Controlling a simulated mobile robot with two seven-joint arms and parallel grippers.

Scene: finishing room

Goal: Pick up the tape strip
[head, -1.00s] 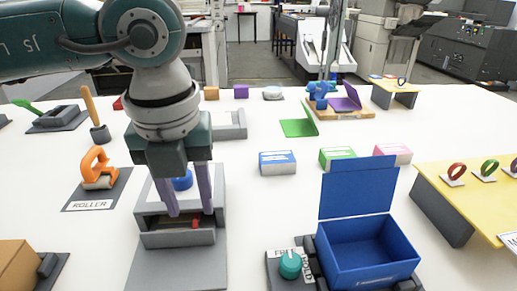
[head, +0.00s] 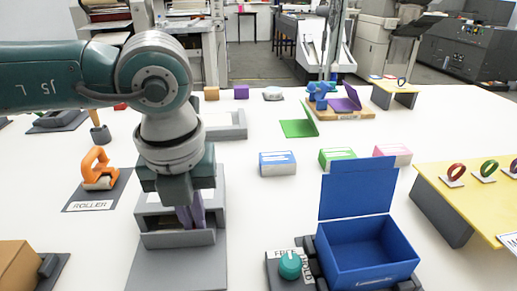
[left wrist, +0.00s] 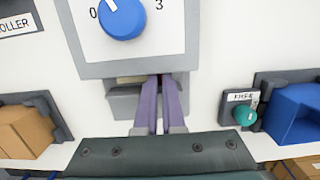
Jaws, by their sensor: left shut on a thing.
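My left gripper (head: 192,220) reaches down into the open front of the grey dispenser (head: 178,239). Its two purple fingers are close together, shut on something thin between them. The left wrist view shows the fingers (left wrist: 162,84) at the dispenser's front opening, under the panel with a blue dial (left wrist: 121,17) marked 0 and 3. A tan edge shows in the opening just left of the fingers; I cannot tell if it is part of the tape strip. The strip itself is hidden by the fingers. My right gripper is in neither view.
An open blue box (head: 368,249) with a raised lid stands to the right, beside a teal knob (head: 290,265). An orange roller (head: 97,168) stands left of the dispenser. A tan box (head: 22,265) is at front left.

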